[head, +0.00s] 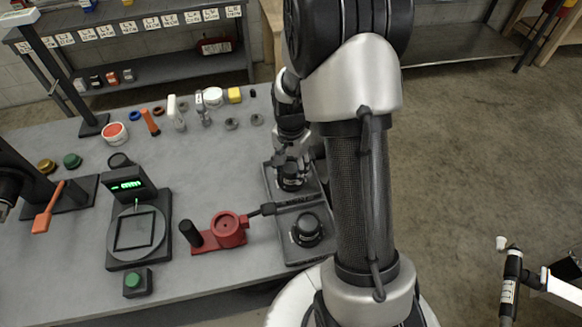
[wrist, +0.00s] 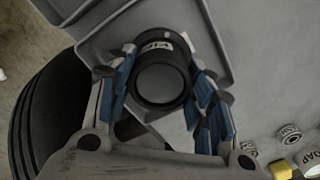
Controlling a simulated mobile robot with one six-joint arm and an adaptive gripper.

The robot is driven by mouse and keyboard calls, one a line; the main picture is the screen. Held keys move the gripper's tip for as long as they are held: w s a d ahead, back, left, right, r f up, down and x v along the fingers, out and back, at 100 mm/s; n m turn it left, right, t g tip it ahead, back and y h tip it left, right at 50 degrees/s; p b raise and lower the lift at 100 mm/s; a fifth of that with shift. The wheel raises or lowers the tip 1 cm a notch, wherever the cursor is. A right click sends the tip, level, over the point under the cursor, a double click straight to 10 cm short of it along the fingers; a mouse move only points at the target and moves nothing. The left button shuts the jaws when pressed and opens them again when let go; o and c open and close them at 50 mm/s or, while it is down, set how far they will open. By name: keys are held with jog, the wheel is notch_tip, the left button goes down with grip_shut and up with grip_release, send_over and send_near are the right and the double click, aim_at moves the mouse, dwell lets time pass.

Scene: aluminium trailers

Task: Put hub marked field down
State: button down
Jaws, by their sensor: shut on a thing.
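The hub is a dark cylinder with a white label, seen end-on between my fingers in the wrist view (wrist: 160,82); the label's writing is too small to read for sure. My gripper (head: 289,163) is shut on it, with blue-padded fingers on both sides in the wrist view (wrist: 165,92). In the head view the hub (head: 291,183) is at the far compartment of the dark grey tray (head: 270,186). I cannot tell whether it touches the tray floor. Another black hub (head: 307,229) sits in the near compartment.
A red fixture (head: 229,228) with a black-handled bar stands left of the tray. A scale with a green display (head: 128,184) is farther left. Several small parts, including a yellow block (head: 234,95), stand at the back. The bench between is clear.

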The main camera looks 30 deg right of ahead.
jog(key=c, duration=0.8)
grip_release()
jog(key=shift+f, duration=0.1)
jog(key=shift+o, duration=0.2)
notch_tip(320, 180, up, 12)
jog(key=p, duration=0.4)
notch_tip(320, 180, up, 8)
jog(key=n+t, duration=0.1)
jog(key=n, duration=0.2)
send_over(291, 168)
jog(key=s+a, duration=0.3)
jog(key=a, duration=0.1)
jog(key=s+a+r+n+t, duration=0.1)
jog(key=s+a+r+n, duration=0.3)
jog(key=s, duration=0.4)
jog(key=s+a+r+n+t, duration=0.2)
jog(key=s+a+r+n, duration=0.2)
jog(key=s, duration=0.5)
jog(key=shift+a+r+n+t, duration=0.15)
jog(key=shift+a+n+t, duration=0.15)
jog(key=shift+n, duration=0.3)
